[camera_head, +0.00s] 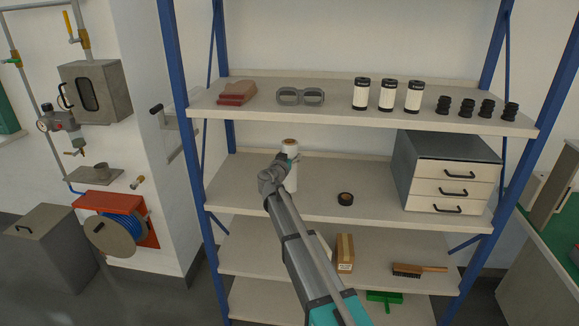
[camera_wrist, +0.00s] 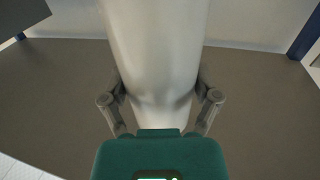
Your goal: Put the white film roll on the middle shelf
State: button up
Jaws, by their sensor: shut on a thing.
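The white film roll (camera_head: 291,178) stands upright over the left part of the middle shelf (camera_head: 250,203), its brown core end showing on top. My gripper (camera_head: 287,165) reaches it from the front and partly covers it in the head view. In the wrist view, the roll (camera_wrist: 155,60) fills the middle, and my gripper (camera_wrist: 160,105) is shut on it with a finger on each side. The shelf surface (camera_wrist: 60,80) lies behind and below the roll. I cannot tell whether the roll's base touches the shelf.
A black tape roll (camera_head: 345,199) lies to the right on the middle shelf, and a grey drawer unit (camera_head: 447,170) stands farther right. The shelf above (camera_head: 330,112) holds goggles, canisters and several small black parts. A blue post (camera_head: 181,100) bounds the left side.

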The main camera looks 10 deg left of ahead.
jog(key=shift+f, duration=0.1)
jog(key=shift+w+f+b, duration=0.4)
jog(key=shift+f+b, duration=0.05)
jog(key=shift+b, duration=0.15)
jog(key=shift+f+b, duration=1.45)
jog(key=shift+f, duration=0.1)
jog(key=o, duration=1.1)
jog(key=shift+o, duration=0.2)
jog(key=shift+r, duration=0.2)
jog(key=v, duration=1.2)
jog(key=shift+f, duration=0.1)
